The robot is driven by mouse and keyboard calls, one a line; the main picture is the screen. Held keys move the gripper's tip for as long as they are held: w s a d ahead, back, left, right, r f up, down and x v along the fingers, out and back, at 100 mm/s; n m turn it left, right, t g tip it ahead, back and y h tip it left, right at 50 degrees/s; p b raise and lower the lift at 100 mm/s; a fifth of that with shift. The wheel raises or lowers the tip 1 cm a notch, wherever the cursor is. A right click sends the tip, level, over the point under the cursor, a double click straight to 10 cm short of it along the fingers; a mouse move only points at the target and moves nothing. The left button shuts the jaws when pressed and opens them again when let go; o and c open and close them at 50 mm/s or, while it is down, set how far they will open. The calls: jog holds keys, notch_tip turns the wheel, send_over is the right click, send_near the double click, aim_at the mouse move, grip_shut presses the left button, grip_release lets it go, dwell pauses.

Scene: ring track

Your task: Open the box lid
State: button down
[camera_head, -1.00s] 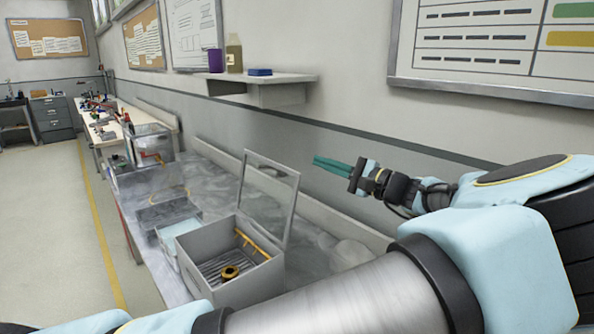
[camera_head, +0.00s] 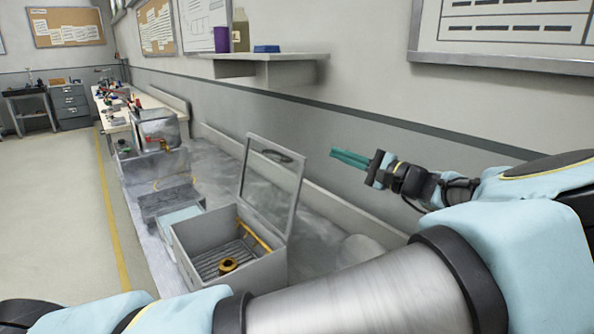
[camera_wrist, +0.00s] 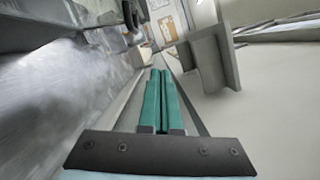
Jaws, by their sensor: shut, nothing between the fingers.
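The grey box (camera_head: 254,272) stands on the bench in the head view. Its framed clear lid (camera_head: 300,192) stands up at the back edge, leaning slightly away from the opening, so the inside shows. Inside are a ribbed floor, a yellow ring-shaped part (camera_head: 228,265) and a yellow rod (camera_head: 254,234). My gripper (camera_head: 335,156) is to the right of the lid, raised near the wall and apart from the box. Its green fingers are together and empty, as the wrist view (camera_wrist: 160,74) also shows. The box is not clearly visible in the wrist view.
A wall shelf (camera_head: 268,58) holds a purple cup (camera_head: 221,39), a bottle (camera_head: 240,37) and a blue item (camera_head: 267,48). Grey trays (camera_head: 167,202) and a clear case (camera_head: 160,129) stand farther along the bench. The aisle floor at left is clear.

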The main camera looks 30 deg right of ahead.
notch_tip(320, 180, down, 6)
jog(key=b, duration=0.5)
jog(key=w+a+r+p, duration=0.3)
jog(key=w+a+p, duration=0.2)
jog(key=w+a, duration=0.2)
jog(key=shift+x, duration=0.8)
jog(key=shift+f, duration=0.15)
